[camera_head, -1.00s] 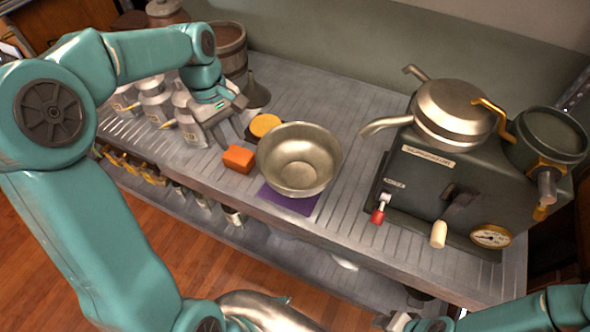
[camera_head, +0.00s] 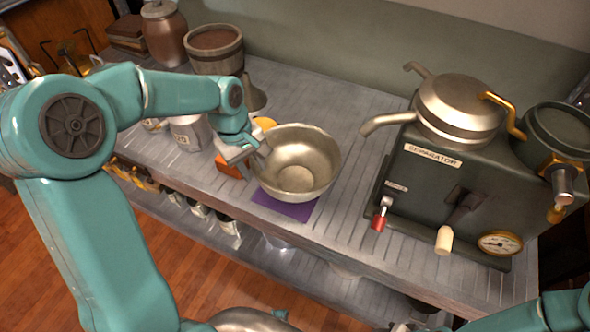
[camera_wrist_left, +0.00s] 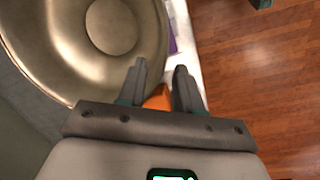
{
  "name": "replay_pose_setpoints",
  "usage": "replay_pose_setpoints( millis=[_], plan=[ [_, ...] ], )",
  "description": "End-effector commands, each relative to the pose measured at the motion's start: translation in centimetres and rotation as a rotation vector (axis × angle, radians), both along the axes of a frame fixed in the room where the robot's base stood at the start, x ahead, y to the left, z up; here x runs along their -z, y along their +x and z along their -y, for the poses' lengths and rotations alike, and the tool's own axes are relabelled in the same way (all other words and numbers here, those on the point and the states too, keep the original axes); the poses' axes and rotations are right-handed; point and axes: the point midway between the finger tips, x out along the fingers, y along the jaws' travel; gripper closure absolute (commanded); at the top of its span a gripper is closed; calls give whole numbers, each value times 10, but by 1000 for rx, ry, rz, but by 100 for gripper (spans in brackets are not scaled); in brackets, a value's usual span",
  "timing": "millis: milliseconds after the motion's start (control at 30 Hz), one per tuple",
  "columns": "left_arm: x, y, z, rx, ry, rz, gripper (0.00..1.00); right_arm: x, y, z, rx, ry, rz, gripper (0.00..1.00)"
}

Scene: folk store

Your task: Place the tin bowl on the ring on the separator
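The tin bowl (camera_head: 297,165) stands upright on a purple mat (camera_head: 284,207) near the bench's front edge. It fills the upper left of the left wrist view (camera_wrist_left: 75,55). My left gripper (camera_head: 258,157) is at the bowl's left rim. In the left wrist view its two fingers (camera_wrist_left: 161,75) are apart, with the near finger overlapping the rim. The separator (camera_head: 430,180) stands on the right. It has a dark, round, open-topped part (camera_head: 557,130) at its right; I cannot tell whether this is the ring. My right gripper (camera_head: 425,326) is partly cut off at the bottom edge.
The separator's spout (camera_head: 385,123) sticks out toward the bowl.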

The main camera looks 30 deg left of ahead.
Motion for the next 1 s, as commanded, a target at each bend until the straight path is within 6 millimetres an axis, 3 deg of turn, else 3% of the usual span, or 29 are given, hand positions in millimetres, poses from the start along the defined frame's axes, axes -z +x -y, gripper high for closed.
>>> replay_pose_setpoints(
  millis=[333, 633, 667, 733, 767, 1000],
  plan=[
    [46, 4, 14, 1, 0, -4, 66, 3, 0, 0, 0, 0, 0, 57],
    [51, 5, 15, -1, 0, 0, 66, 3, 0, 0, 0, 0, 0, 57],
    [51, 5, 15, -1, 0, 0, 72, 3, 0, 0, 0, 0, 0, 57],
    [51, 5, 15, -1, 0, 0, 95, 3, 0, 0, 0, 0, 0, 57],
    [51, 5, 15, -1, 0, 0, 100, 3, 0, 0, 0, 0, 0, 57],
    [51, 5, 15, -1, 0, 1, 100, 3, 0, 0, 0, 0, 0, 57]
  ],
)
